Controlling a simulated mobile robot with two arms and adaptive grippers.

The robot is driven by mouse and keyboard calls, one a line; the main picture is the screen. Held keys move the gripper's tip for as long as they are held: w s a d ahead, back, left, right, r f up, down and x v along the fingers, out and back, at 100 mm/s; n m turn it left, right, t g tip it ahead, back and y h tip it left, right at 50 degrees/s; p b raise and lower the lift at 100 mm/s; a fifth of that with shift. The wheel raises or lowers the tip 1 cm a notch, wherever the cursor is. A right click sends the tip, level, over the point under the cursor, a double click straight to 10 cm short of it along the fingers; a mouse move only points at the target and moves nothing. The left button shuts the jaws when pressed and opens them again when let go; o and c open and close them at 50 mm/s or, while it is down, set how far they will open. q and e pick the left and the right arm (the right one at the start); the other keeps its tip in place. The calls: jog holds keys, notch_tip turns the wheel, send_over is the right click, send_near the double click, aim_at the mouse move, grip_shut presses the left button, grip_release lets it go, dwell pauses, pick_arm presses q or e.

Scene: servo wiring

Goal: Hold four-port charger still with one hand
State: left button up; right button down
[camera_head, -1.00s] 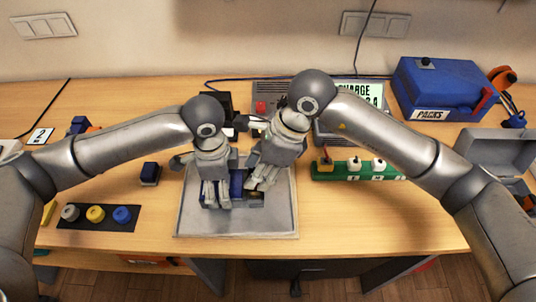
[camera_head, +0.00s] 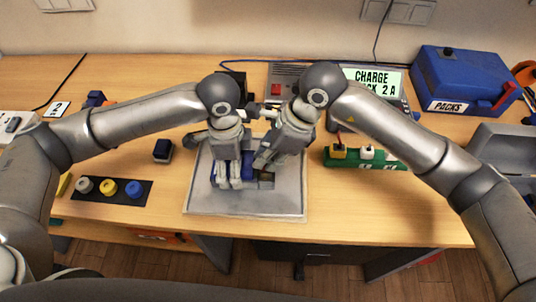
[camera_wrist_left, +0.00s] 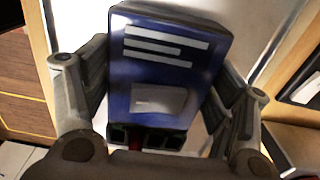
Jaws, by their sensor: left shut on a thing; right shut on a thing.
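A blue box with pale label stripes, which I take for the four-port charger, shows in the left wrist view (camera_wrist_left: 165,65). A row of dark ports and a bit of red show at its near edge. My left gripper (camera_wrist_left: 160,105) has a finger on each side and is shut on it. In the head view my left gripper (camera_head: 231,184) points down over the grey tray (camera_head: 240,205), and blue shows beside its fingers. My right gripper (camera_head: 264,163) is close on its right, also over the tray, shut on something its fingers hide.
Behind the arms is a grey unit with a display (camera_head: 372,82) reading CHARGE and 2 A. A green strip with plugs (camera_head: 385,160) is right of the tray. A mat with round knobs (camera_head: 110,190) and a small dark block (camera_head: 162,150) are left. The blue PACKS case (camera_head: 460,80) stands back right.

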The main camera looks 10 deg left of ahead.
jog(key=shift+r, duration=1.55)
dwell(0.4)
jog(key=shift+r, duration=1.95)
pick_arm(q)
jog(key=o, duration=1.2)
notch_tip(320, 180, up, 8)
jog(key=shift+f, duration=0.25)
jog(key=shift+s+f, duration=0.1)
pick_arm(e)
jog(key=shift+s, duration=0.1)
